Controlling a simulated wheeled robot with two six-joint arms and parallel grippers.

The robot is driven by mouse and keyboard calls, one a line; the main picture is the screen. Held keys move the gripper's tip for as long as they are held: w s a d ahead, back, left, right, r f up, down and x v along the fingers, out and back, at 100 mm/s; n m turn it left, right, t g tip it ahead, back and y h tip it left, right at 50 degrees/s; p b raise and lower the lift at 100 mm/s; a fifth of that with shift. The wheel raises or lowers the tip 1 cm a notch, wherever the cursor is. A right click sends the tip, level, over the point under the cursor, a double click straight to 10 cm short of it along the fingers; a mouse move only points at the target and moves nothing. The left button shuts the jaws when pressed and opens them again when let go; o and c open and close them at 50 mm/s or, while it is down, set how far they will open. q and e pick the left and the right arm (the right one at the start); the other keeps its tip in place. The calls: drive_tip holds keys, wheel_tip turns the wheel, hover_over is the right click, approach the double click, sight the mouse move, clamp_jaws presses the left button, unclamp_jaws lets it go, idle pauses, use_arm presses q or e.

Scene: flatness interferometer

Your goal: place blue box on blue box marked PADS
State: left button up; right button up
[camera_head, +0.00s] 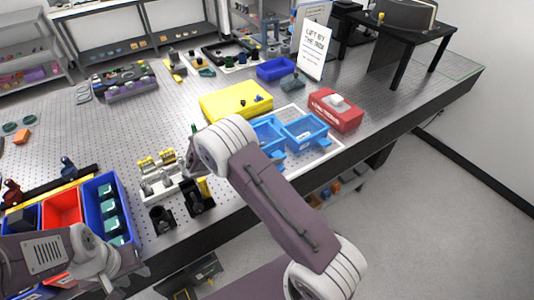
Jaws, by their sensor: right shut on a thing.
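Two light blue open boxes stand side by side on a white-outlined area near the table's front edge: a left one (268,128), partly hidden by my right arm, and a right one (305,133). A darker blue box (275,68) sits further back. No PADS marking is readable on any of them. My right arm crosses the middle of the view, and its jaws are hidden behind it. My left gripper (132,278) is at the lower left, beside the bins; its finger gap is not clear.
A yellow case (236,101) and a red box (335,109) flank the light blue boxes. A white sign (312,40) stands behind. Black holders (199,196) and a bin set with a red compartment (62,206) stand at the front left. Bare perforated table lies between left-hand items.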

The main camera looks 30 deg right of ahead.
drive_tip(key=shift+f, duration=0.1)
drive_tip(key=o, duration=1.6)
drive_tip(key=shift+o, duration=0.2)
drive_tip(key=shift+a+r, duration=0.15)
drive_tip(key=shift+r, duration=0.05)
drive_tip(key=b+v, duration=0.2)
drive_tip(key=v, duration=0.9)
drive_tip(key=shift+a+r, duration=0.15)
drive_tip(key=shift+a, duration=0.15)
